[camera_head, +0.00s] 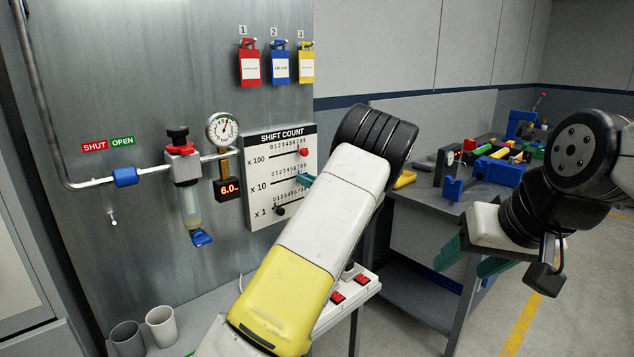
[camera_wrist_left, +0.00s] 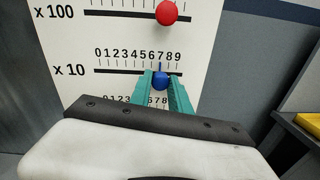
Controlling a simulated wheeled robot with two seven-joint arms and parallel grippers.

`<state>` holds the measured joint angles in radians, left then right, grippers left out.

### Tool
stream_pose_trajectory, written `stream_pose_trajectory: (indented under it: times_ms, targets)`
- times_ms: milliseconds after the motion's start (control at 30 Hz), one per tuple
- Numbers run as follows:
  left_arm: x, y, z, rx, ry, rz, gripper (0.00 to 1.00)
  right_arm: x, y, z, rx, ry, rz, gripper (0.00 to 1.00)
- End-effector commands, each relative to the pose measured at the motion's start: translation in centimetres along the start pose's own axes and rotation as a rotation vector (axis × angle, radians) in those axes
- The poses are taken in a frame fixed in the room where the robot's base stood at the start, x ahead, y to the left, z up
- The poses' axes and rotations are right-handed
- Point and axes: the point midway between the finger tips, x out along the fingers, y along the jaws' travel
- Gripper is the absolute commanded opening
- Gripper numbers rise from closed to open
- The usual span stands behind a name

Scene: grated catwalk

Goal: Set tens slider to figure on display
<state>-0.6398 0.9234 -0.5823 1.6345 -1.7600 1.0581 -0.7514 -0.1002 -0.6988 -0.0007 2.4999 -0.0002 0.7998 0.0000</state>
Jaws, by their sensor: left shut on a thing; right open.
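The shift count board (camera_head: 280,180) on the wall has x 100, x 10 and x 1 sliders. In the left wrist view, the blue knob (camera_wrist_left: 161,80) of the x 10 slider sits between the teal fingers of my left gripper (camera_wrist_left: 162,88), which is shut on it. Its pointer is near the 7 of the scale. In the head view my left gripper (camera_head: 307,180) reaches the x 10 row, and my arm hides the knob. The small display (camera_head: 228,189) shows red digits reading 6.0. My right gripper (camera_head: 472,260) is open and empty, away from the board.
The x 100 red knob (camera_head: 303,152) is above and the x 1 black knob (camera_head: 281,210) below. A gauge (camera_head: 222,129) and filter assembly (camera_head: 187,185) stand left of the board. A workbench (camera_head: 440,200) with tools is at right. Two cups (camera_head: 160,326) are below.

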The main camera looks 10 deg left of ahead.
Motion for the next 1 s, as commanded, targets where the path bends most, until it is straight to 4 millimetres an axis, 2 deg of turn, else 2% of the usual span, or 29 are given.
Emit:
stream_pose_trajectory:
  times_ms: [300, 333, 400, 433, 767, 867, 1000]
  targets:
    - [0.0, 0.0, 0.0, 0.0, 0.001, -0.001, 0.0, 0.0, 0.0, 0.0, -0.001, 0.001, 0.0, 0.55]
    - [0.0, 0.0, 0.0, 0.0, 0.001, -0.001, 0.29, 0.0, 0.0, 0.0, -0.001, 0.001, 0.0, 0.55]
    - [0.0, 0.0, 0.0, 0.0, 0.001, -0.001, 0.42, 0.0, 0.0, 0.0, 0.0, 0.001, 0.0, 0.55]
    - [0.0, 0.0, 0.0, 0.0, 0.001, -0.001, 0.45, 0.0, 0.0, 0.0, 0.0, 0.001, 0.0, 0.55]
    - [-0.2, 0.0, 0.0, 0.001, 0.001, -0.001, 0.45, 0.0, 0.0, 0.0, 0.0, 0.001, 0.0, 0.55]
    - [-1.2, -0.1, -0.1, 0.001, 0.002, -0.002, 0.45, 0.0, 0.0, 0.0, 0.0, 0.001, 0.0, 0.55]
    - [-3.7, -0.1, 0.0, 0.001, 0.002, -0.004, 0.45, 0.0, 0.0, 0.0, 0.0, 0.001, 0.0, 0.55]
